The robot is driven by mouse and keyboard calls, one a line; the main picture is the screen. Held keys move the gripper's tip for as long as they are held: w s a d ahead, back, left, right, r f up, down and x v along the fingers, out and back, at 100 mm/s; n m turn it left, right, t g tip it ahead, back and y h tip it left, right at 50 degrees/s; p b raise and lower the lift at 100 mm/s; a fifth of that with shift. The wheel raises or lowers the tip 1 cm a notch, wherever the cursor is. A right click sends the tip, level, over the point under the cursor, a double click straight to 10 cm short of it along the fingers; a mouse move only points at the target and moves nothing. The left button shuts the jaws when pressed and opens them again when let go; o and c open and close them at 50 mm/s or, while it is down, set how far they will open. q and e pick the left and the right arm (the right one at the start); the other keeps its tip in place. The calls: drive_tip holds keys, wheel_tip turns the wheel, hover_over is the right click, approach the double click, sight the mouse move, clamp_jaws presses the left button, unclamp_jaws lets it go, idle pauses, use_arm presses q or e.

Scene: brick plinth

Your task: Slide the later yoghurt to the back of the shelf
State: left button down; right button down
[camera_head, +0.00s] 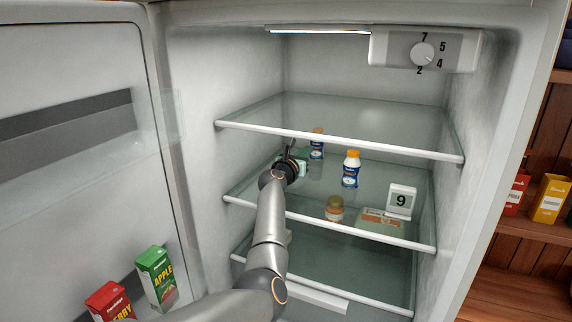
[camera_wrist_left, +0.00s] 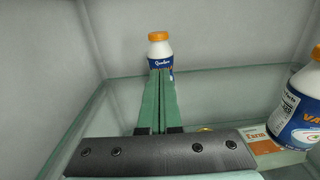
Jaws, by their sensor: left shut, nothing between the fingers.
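Two white yoghurt bottles with orange caps and blue labels stand upright on the middle glass shelf (camera_head: 262,190). One bottle (camera_head: 317,143) is farther back on the left; it also shows straight ahead in the left wrist view (camera_wrist_left: 159,48). The other bottle (camera_head: 351,168) stands nearer and to the right, and is cut off at the right edge of the wrist view (camera_wrist_left: 297,105). Their dates are too small to read. My left gripper (camera_head: 300,160) is shut and empty, its green fingers (camera_wrist_left: 160,76) pointing at the left bottle and overlapping its lower part. I cannot tell whether they touch.
A card marked 9 (camera_head: 401,199) stands at the front right. A jar (camera_head: 335,209) and a flat box (camera_head: 381,221) show lower, partly through glass. The upper shelf (camera_head: 345,118) is empty above my arm. The open door (camera_head: 75,170) holds an apple carton (camera_head: 156,277).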

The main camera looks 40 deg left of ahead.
use_arm(q)
drive_tip(key=shift+v, duration=0.8)
drive_tip(key=shift+s+d+f, duration=0.2)
drive_tip(key=shift+s, duration=0.3)
drive_tip(key=shift+v, duration=3.5)
drive_tip(key=shift+a+r, duration=0.15)
